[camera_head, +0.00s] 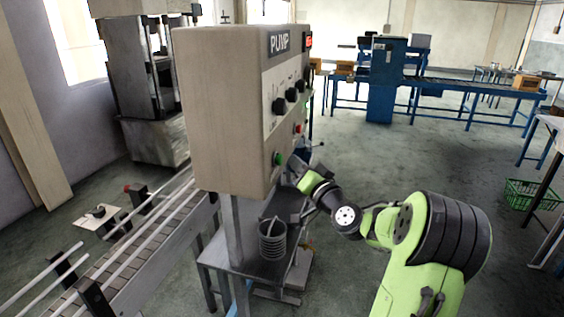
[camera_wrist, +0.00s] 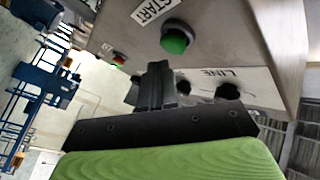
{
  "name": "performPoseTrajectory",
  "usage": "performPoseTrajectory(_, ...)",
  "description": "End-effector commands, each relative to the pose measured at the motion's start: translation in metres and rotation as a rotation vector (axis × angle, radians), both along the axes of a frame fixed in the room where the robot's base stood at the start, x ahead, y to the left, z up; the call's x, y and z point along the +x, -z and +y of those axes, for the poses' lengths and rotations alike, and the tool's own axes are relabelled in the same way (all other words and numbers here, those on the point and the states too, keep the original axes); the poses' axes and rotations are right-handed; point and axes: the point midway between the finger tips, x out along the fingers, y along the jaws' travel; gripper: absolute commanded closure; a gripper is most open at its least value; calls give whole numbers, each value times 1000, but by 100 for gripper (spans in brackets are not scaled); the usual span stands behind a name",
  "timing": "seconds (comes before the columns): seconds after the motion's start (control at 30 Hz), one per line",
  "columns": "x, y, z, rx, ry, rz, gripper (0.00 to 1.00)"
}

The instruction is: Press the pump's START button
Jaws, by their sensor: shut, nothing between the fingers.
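The pump's control box (camera_head: 225,110) is a beige cabinet marked PUMP. Its green START button (camera_head: 279,158) is low on the panel face, and the button also shows in the wrist view (camera_wrist: 174,41) beside the START label (camera_wrist: 152,10). My gripper (camera_wrist: 157,70) is shut and empty, its dark fingers pointing at the panel. In the wrist view the fingertips appear just below the green button, offset from its centre; I cannot tell the depth gap. In the head view the wrist is just right of the box's lower part and the fingertips are not clear.
A red button (camera_head: 297,128) sits farther along the panel. Black knobs (camera_head: 279,106) are above, and LINE labelling (camera_wrist: 220,72) shows near knobs in the wrist view. A table (camera_head: 262,268) with a coiled item stands below the box. A roller conveyor (camera_head: 150,245) lies left.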

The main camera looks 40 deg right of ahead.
Motion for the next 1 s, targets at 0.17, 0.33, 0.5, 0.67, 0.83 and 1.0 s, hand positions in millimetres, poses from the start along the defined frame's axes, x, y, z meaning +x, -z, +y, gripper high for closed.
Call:
performPoseTrajectory(0.17,-6,1,-5,-2,4,-1,100)
performPoseTrajectory(0.33,-20,2,-16,-2,4,-1,100)
performPoseTrajectory(0.5,-33,1,-27,-1,4,0,100)
performPoseTrajectory(0.67,-40,0,-31,-1,1,-1,100)
performPoseTrajectory(0.83,-40,0,-31,0,1,-1,100)
performPoseTrajectory(1.0,-40,0,-31,0,1,-1,100)
